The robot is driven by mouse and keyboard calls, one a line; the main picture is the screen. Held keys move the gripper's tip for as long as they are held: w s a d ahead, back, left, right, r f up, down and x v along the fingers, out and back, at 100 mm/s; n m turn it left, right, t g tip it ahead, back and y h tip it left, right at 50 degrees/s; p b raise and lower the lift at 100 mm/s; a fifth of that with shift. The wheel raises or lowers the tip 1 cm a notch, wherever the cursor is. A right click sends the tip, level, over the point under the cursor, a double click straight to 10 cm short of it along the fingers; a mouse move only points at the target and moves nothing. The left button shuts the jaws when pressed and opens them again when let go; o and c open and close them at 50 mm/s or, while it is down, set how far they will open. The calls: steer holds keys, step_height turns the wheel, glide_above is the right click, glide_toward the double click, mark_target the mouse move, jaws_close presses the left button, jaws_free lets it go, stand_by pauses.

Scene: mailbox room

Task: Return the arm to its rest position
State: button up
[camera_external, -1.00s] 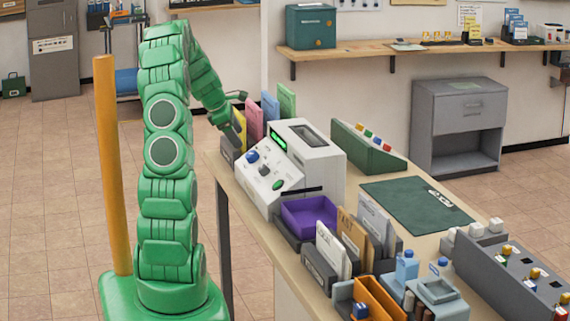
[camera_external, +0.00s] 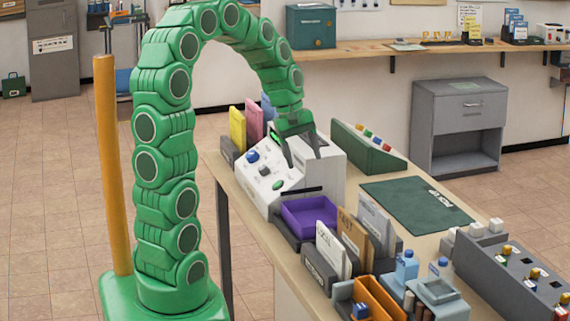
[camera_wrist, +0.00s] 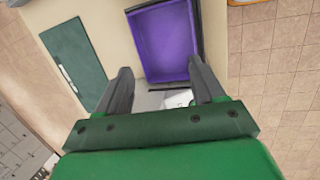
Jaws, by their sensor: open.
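My green arm rises from its base and arches over to the right in the external view. My gripper (camera_external: 302,152) points down above the white machine (camera_external: 290,165) on the counter, in front of its upper part. Its two dark fingers are apart with nothing between them. In the wrist view my gripper (camera_wrist: 163,88) is open, with the purple tray (camera_wrist: 168,42) beyond the fingertips and a small part of the white machine (camera_wrist: 178,99) between the fingers. I cannot tell whether the fingers touch the machine.
The purple tray (camera_external: 309,213) and upright card holders (camera_external: 332,249) stand in front of the machine. A green sloped box (camera_external: 368,148) and a dark green mat (camera_external: 417,205) lie to its right. Yellow and pink folders (camera_external: 238,128) stand behind left. An orange post (camera_external: 112,165) is beside my arm.

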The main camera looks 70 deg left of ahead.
steer(key=s+d+r+m+g, duration=0.1)
steer(key=s+d+m, duration=0.25)
steer(key=d, duration=0.35)
steer(key=s+d+m+g, duration=0.1)
steer(key=s+d+m, duration=0.25)
steer(key=d, duration=0.25)
steer(key=s+d+m+g+y, duration=0.1)
steer(key=s+d+m, duration=0.4)
steer(key=s, duration=0.3)
steer(key=s+d+m+g, duration=0.1)
steer(key=s+d+m, duration=0.4)
steer(key=s, duration=0.3)
steer(key=shift+d+f+y, duration=0.15)
steer(key=shift+f+y, duration=0.1)
steer(key=shift+y, duration=0.15)
steer(key=shift+s, duration=0.1)
